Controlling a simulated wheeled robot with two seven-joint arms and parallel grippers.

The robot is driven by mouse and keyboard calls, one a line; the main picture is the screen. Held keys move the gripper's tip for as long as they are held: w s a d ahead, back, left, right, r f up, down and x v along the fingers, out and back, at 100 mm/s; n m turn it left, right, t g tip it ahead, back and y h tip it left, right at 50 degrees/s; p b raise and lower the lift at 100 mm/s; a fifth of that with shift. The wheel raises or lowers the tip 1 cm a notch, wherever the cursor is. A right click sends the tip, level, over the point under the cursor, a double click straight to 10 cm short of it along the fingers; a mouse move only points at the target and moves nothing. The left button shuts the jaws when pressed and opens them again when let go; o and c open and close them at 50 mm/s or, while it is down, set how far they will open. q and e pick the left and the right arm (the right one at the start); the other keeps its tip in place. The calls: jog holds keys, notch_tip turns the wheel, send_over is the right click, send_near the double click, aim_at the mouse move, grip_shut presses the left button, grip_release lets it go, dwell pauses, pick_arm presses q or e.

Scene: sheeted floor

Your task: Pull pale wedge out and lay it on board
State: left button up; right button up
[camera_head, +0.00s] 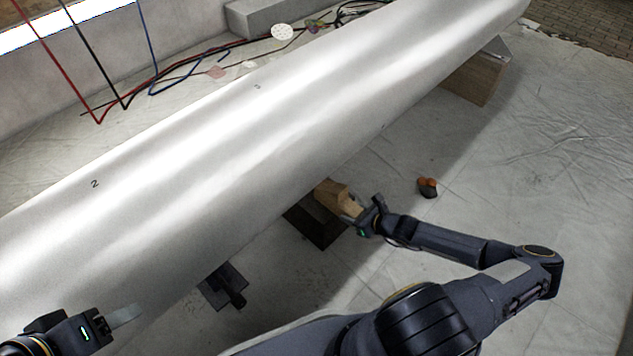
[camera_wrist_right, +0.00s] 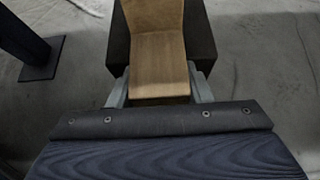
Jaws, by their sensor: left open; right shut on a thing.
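The pale wooden wedge (camera_head: 331,190) lies beside the lower edge of the big white cylinder (camera_head: 250,120); I cannot tell whether they touch. My right gripper (camera_head: 354,209) is shut on the wedge's near end. In the right wrist view the wedge (camera_wrist_right: 159,62) sits between the two grey fingers (camera_wrist_right: 160,92). A dark brown board (camera_head: 322,232) lies below the wedge in the head view, and its dark sides (camera_wrist_right: 203,40) flank the wedge in the wrist view. My left gripper (camera_head: 125,315) is open at the lower left, in front of the cylinder.
A wooden block (camera_head: 477,76) stands under the cylinder's far end. A black plate with a post (camera_head: 222,288) is on the floor near the board. A small dark and orange item (camera_head: 428,187) lies to the right. Cables (camera_head: 190,78) lie behind the cylinder. The right floor is mostly clear.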

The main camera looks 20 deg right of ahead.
jog(key=s+d+p, duration=0.2)
jog(key=s, duration=0.5)
jog(key=shift+d+r, duration=0.2)
jog(key=shift+d, duration=0.2)
dwell(0.5)
